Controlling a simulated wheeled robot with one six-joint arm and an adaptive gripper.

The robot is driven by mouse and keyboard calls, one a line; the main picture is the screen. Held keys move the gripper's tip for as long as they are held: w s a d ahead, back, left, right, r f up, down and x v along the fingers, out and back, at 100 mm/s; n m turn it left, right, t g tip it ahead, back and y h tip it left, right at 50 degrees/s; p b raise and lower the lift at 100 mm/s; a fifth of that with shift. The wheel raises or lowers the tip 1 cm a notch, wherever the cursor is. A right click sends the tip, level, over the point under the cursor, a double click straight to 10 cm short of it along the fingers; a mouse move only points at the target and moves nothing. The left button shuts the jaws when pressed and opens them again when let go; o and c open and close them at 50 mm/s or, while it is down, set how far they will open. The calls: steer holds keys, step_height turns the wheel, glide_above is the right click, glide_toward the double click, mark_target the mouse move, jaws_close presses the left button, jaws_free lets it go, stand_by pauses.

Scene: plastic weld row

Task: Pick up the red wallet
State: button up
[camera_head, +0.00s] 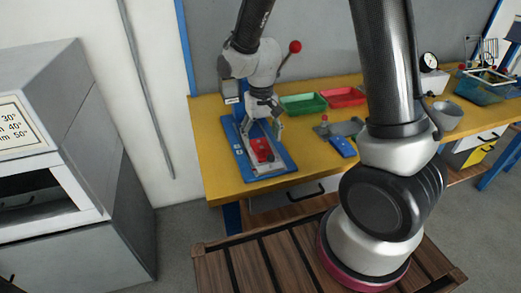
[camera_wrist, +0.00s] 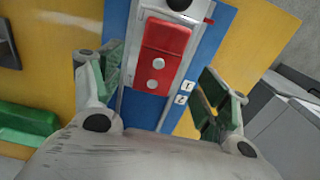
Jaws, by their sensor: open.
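The red wallet (camera_head: 262,150) has two pale round studs and lies on a narrow pale metal bed on a blue base (camera_head: 283,172), at the left end of the yellow table. In the wrist view the wallet (camera_wrist: 166,44) is at the upper middle, long side running up the picture. My gripper (camera_head: 262,126) is just above and behind it in the head view. In the wrist view my gripper (camera_wrist: 158,90) is open and empty, its fingers spread to either side of the wallet's near end. I cannot tell the exact height gap.
A lever with a red ball knob (camera_head: 295,46) stands behind my gripper. A green tray (camera_head: 303,103) and a red tray (camera_head: 345,97) sit at the back of the yellow table (camera_head: 215,170). A blue item (camera_head: 342,147) and a grey cup (camera_head: 447,116) are to the right.

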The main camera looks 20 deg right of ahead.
mark_target(262, 147)
step_height(262, 147, down, 4)
steer(key=shift+d+r, duration=0.1)
steer(key=shift+c, duration=0.2)
steer(key=c, duration=1.1)
steer(key=shift+c, duration=0.2)
